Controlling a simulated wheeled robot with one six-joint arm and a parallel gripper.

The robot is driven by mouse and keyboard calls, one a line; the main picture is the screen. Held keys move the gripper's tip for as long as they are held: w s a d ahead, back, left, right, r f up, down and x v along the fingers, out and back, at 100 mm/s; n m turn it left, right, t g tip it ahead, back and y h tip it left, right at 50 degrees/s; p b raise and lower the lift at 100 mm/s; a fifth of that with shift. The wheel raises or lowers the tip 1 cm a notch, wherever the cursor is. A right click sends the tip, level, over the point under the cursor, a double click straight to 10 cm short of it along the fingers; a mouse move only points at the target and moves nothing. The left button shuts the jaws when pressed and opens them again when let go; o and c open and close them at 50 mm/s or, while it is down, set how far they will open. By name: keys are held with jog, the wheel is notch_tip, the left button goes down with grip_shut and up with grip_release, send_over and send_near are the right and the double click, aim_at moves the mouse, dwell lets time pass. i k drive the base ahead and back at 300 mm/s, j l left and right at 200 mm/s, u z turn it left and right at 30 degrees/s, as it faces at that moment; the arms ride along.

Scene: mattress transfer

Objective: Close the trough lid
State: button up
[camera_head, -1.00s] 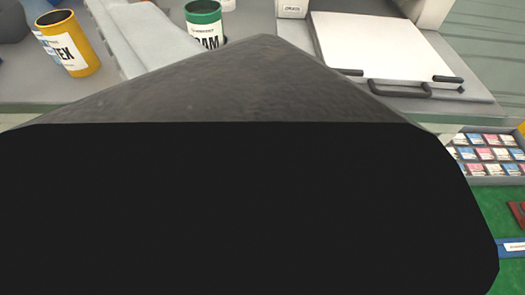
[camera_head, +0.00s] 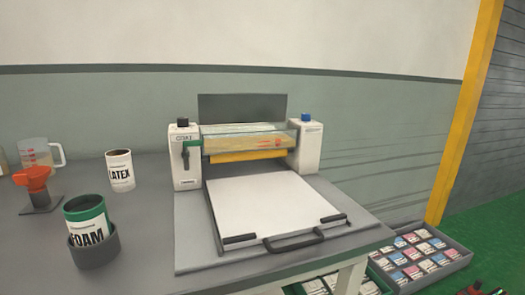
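The machine (camera_head: 186,160) stands on the grey table against the wall, with a white end block on each side. A clear trough (camera_head: 245,139) with some yellowish and orange content spans between the blocks. A flat dark grey panel (camera_head: 242,107), which looks like the trough lid, stands upright behind the trough, so the trough's top appears uncovered. A yellow strip (camera_head: 248,155) shows under the trough. A green lever (camera_head: 186,153) is on the left block. My gripper is not in view.
A white board (camera_head: 272,206) with a dark handle (camera_head: 293,241) lies in front of the machine. A green FOAM can (camera_head: 87,221) in a grey holder, a LATEX cup (camera_head: 120,171), an orange funnel (camera_head: 35,183) and a measuring jug (camera_head: 42,153) stand left. A sample tray (camera_head: 458,262) is lower right.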

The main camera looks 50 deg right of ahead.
aim_at(214, 109)
jog(key=z, duration=1.05)
